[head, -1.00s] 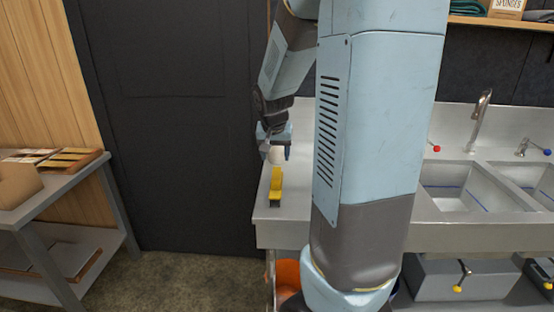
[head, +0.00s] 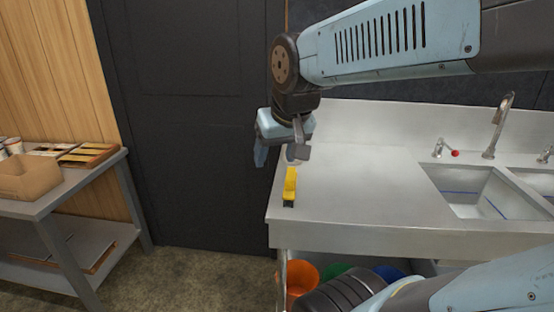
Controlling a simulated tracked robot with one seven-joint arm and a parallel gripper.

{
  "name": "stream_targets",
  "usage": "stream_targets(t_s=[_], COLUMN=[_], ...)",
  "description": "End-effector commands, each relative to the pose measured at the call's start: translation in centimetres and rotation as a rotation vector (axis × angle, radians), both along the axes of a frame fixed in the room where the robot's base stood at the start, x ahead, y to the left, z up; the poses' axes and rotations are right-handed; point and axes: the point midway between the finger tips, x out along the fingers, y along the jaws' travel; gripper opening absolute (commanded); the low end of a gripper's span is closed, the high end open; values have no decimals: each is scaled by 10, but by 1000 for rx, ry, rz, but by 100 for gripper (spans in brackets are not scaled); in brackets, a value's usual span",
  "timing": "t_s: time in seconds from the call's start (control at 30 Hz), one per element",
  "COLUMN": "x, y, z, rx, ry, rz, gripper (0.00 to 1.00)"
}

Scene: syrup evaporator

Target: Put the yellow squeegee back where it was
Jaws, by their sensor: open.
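The yellow squeegee (head: 290,184) lies near the left end of the steel sink counter (head: 350,190), its dark end toward the front edge. My gripper (head: 282,157) is open above and just behind the squeegee, pointing down, with its fingers spread left and right. A small pale thing behind the squeegee, between the fingers, is partly hidden, and I cannot tell what it is. The squeegee appears apart from the fingers.
Sink basins (head: 472,190) with a tap (head: 499,125) are at right. Orange (head: 298,279) and other coloured buckets stand under the counter. A grey table (head: 60,195) with a cardboard box (head: 28,176) is at left. The counter between squeegee and basins is bare.

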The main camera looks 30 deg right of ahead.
Motion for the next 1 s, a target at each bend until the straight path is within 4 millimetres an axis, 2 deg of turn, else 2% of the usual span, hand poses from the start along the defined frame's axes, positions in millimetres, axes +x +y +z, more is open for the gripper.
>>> stream_targets(t_s=[0.1,0.23,0.83,1.0], x=[-21,-33,-35,-35], y=[11,13,15,15], z=[4,4,4,4], rx=[-18,-31,-34,-34], ry=[-14,-18,-18,-18], rz=[48,76,85,85], gripper=[62,62,62,46])
